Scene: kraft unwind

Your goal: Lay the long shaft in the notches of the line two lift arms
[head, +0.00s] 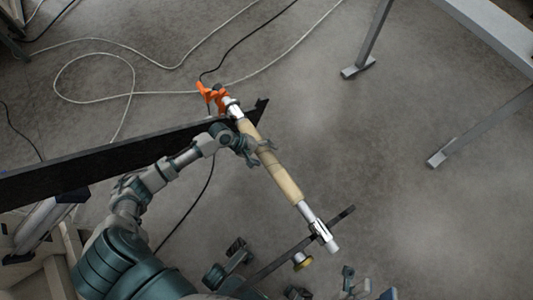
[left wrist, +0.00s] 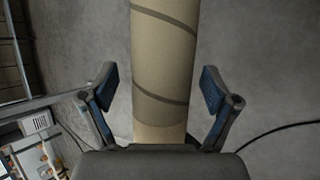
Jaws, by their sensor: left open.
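The long shaft (head: 308,212) has bare silvery ends and a tan core (head: 270,164) around its middle. It runs diagonally in the head view. Its upper end crosses a long dark bar (head: 90,155) beside an orange fitting (head: 212,95). Its lower end crosses a shorter dark bar (head: 285,259). I cannot tell whether either end sits in a notch. My left gripper (head: 266,148) is at the core's upper part. In the left wrist view its open fingers (left wrist: 160,95) stand either side of the tan core (left wrist: 163,60), apart from it. My right gripper (head: 366,284) shows only partly at the bottom edge.
Pale cables (head: 130,70) lie on the floor at upper left. A grey metal frame (head: 492,35) stands at upper right.

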